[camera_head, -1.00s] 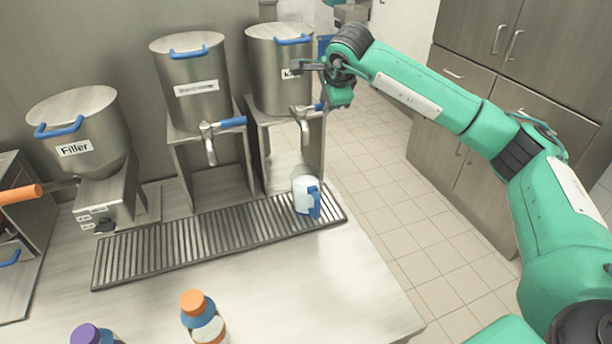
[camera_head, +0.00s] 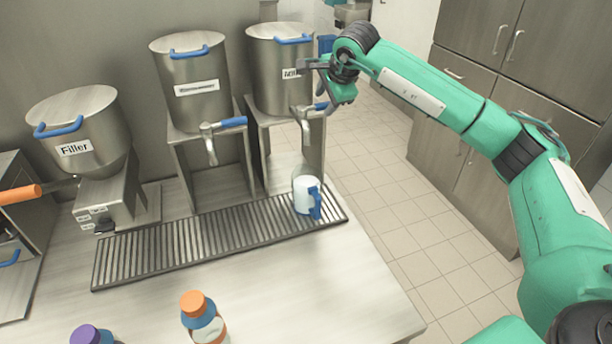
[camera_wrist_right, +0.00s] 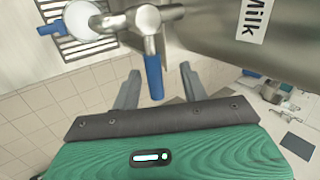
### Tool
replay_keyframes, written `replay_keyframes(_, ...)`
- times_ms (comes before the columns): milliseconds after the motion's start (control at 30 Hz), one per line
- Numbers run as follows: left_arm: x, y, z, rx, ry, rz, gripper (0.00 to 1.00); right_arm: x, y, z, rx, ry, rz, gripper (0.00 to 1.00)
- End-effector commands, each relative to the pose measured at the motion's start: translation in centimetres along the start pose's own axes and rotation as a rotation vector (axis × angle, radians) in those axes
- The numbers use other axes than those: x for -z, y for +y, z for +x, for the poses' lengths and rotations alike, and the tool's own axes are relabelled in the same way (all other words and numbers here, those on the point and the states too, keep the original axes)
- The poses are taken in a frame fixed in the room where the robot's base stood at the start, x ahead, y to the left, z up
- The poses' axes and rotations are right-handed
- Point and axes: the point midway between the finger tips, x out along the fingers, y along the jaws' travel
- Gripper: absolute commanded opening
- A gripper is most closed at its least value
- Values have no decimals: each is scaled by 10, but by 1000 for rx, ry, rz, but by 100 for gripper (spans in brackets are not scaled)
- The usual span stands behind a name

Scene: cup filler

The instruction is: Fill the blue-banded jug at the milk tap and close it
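The white jug with a blue handle (camera_head: 303,196) stands upright on the right end of the drip grate, below the milk tap (camera_head: 305,128). In the right wrist view, the jug's round white top (camera_wrist_right: 80,18) shows beside the tap. I cannot tell how full it is. The milk tap's blue lever (camera_wrist_right: 153,75) points down between my right gripper's (camera_wrist_right: 160,88) spread fingers, with gaps on both sides. The milk pot (camera_head: 270,75) carries a label, which reads "Milk" in the wrist view. My left gripper is not in view.
A middle pot (camera_head: 195,105) with its own tap and a Filler pot (camera_head: 75,125) stand to the left. The drip grate (camera_head: 190,245) is otherwise empty. Bottles with orange (camera_head: 192,302) and purple (camera_head: 86,334) caps stand at the front. Floor is clear right of the counter.

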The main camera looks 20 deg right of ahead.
Motion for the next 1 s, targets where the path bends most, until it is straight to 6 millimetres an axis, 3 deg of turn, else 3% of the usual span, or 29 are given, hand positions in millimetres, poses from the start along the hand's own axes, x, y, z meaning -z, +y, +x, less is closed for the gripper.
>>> replay_keyframes(200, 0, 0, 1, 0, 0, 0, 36, 0, 1, -1, -2, 0, 0, 44)
replay_keyframes(333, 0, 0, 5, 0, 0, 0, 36, 0, 1, -12, 0, 0, 0, 44)
replay_keyframes(800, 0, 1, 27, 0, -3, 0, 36, 0, 0, -111, 2, -1, 0, 44)
replay_keyframes(1000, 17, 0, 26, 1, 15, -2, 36, -1, 0, -132, -2, -1, -1, 44)
